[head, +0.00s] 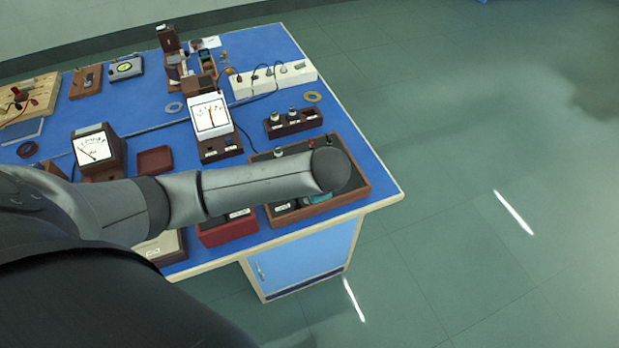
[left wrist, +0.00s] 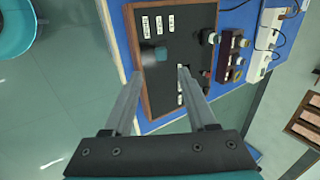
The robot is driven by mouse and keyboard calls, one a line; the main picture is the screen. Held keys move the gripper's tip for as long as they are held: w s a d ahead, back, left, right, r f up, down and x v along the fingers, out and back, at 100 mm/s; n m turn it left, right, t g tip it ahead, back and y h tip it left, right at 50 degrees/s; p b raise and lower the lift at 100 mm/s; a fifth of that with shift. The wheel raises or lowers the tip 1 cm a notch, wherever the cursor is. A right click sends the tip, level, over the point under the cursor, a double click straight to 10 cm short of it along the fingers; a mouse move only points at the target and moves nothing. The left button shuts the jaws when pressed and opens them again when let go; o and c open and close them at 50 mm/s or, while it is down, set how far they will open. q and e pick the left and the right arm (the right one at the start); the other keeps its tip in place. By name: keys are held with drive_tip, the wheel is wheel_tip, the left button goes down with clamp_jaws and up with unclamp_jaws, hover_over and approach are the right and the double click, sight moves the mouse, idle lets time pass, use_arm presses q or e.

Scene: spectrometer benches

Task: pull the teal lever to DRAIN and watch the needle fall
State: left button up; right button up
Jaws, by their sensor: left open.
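A teal lever (left wrist: 151,57) with a grey rounded part stands on a dark panel in a wood-framed box (left wrist: 130,42) in the left wrist view. My left gripper (left wrist: 160,70) is open, its fingers to either side below the lever in that picture. I cannot tell whether they touch it. White labels show on the panel, too small to read. In the head view the box (head: 360,188) is at the bench's right corner, partly covered by my left arm, and the left gripper is hidden. A white meter (head: 211,115) and another dial meter (head: 95,148) show needles. My right gripper is not in view.
The blue bench (head: 372,165) carries a dark block with knobs (head: 293,122), a white strip with cables (head: 272,80), a red tray (head: 155,160) and several instruments. Green floor (head: 480,260) is clear to the right. A teal round seat (left wrist: 15,30) shows in the wrist view.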

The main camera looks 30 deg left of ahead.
use_arm(q)
drive_tip(key=v, duration=0.6)
drive_tip(key=shift+p, duration=0.3)
